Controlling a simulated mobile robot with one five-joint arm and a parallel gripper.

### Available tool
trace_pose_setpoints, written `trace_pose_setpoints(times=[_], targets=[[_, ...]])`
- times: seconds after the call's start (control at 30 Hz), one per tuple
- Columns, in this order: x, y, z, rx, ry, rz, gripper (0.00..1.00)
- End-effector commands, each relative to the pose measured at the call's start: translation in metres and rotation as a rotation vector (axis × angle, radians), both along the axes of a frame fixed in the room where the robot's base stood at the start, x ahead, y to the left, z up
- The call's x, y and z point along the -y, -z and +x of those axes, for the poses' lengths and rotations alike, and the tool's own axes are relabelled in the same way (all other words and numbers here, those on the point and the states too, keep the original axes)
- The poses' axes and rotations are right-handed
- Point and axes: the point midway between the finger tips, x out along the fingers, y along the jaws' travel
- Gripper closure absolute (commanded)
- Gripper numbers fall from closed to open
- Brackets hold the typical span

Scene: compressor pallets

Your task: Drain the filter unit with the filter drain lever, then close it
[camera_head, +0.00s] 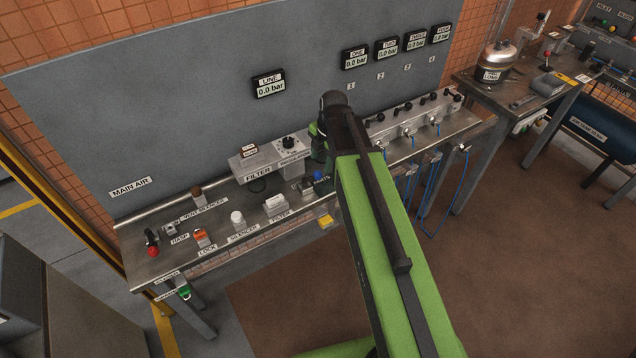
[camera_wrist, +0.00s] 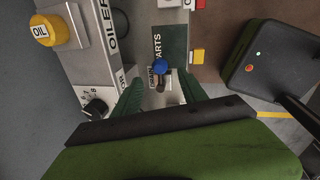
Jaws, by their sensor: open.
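The filter unit (camera_head: 240,166) is a grey block with a FILTER label on the bench, left of my arm in the head view. In the wrist view, a small dark brown lever (camera_wrist: 161,83) stands by a small label that seems to read DRAIN, just below a blue knob (camera_wrist: 160,65). My gripper (camera_wrist: 160,80) is open, its dark green fingers on either side of the brown lever. I cannot tell whether they touch it. In the head view my arm mostly hides the gripper.
A black dial (camera_wrist: 96,107) and a yellow OIL cap (camera_wrist: 43,31) lie left of the fingers in the wrist view. A grey panel (camera_head: 190,110) with several 0.0 bar displays rises behind the bench. Blue hoses (camera_head: 431,195) hang at the right.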

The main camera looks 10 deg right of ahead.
Motion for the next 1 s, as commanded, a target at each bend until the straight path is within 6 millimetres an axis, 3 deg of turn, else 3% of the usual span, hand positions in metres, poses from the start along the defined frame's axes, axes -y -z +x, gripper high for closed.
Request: trace_pose_setpoints(times=[0.03,0.3,0.67,1.0], targets=[[-0.001,0.022,0.003,0.000,0.000,0.000,0.50],[-0.006,0.071,0.012,0.000,0.000,0.000,0.50],[-0.008,0.075,0.013,0.000,0.000,0.000,0.50],[-0.008,0.075,0.013,0.000,-0.001,0.000,0.92]])
